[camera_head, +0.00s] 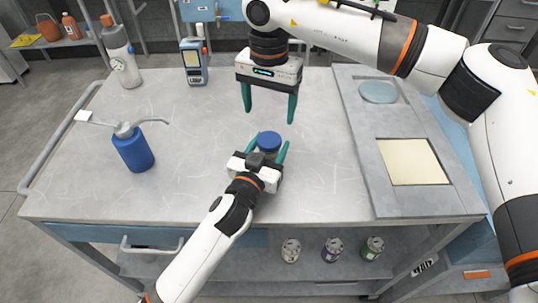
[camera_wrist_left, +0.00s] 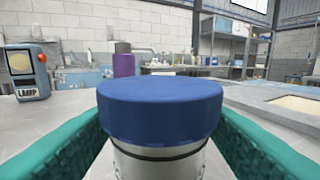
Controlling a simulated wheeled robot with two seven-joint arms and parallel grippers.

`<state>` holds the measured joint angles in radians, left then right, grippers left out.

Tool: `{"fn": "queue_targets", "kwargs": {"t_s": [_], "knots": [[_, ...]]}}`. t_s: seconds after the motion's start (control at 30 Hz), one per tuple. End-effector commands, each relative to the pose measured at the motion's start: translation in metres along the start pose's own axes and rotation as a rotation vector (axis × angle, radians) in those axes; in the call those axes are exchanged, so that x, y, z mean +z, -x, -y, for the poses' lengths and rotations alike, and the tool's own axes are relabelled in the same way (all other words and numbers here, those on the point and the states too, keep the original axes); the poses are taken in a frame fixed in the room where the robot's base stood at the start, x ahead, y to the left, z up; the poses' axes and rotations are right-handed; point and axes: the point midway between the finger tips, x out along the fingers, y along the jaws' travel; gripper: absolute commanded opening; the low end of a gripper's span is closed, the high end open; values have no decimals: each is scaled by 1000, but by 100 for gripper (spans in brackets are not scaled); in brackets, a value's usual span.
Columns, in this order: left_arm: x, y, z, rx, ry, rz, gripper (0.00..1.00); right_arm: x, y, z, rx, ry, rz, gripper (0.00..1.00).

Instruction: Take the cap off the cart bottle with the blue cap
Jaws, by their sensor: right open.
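The cart bottle with the blue cap (camera_head: 269,141) stands upright on the grey cart top. In the left wrist view its blue cap (camera_wrist_left: 160,105) sits on the pale bottle body (camera_wrist_left: 160,162), close ahead. My left gripper (camera_head: 268,150) reaches in from below, with its green fingers on either side of the bottle. They look spread wider than the cap, with a gap beside the body. My right gripper (camera_head: 270,113) hangs above and behind the bottle, open and empty, fingers pointing down. The lower bottle is hidden by my left gripper in the head view.
A blue oil can (camera_head: 134,150) with a spout stands at left. A grey bottle (camera_head: 122,62) and a blue-grey device (camera_head: 193,62) stand at the back. A grey panel (camera_head: 440,170) lies on the right. Several small cans are on the shelf below. The cart top around the bottle is clear.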

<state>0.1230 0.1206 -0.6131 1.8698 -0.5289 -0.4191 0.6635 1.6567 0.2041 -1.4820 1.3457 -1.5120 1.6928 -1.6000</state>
Motion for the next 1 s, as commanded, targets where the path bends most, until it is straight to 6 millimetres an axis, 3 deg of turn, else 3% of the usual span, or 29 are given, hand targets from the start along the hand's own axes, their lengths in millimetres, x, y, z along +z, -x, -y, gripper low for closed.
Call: {"fn": "queue_targets", "kwargs": {"t_s": [0.03, 0.33, 0.47, 0.63, 1.0], "knots": [[0, 0, 0, 0, 0, 0, 48, 0, 0, 0, 0, 0, 0, 76], [0, 0, 0, 0, 0, 0, 0, 0, 0, 0, 0, 0, 0, 76], [0, 0, 0, 0, 0, -1, 0, 0, 0, 0, 0, -18, 0, 76], [0, 0, 0, 0, 0, -1, 0, 0, 0, 0, 0, -183, 0, 76], [-1, 0, 0, 0, 0, -1, 0, 0, 0, 0, -1, -922, 0, 76]]}}
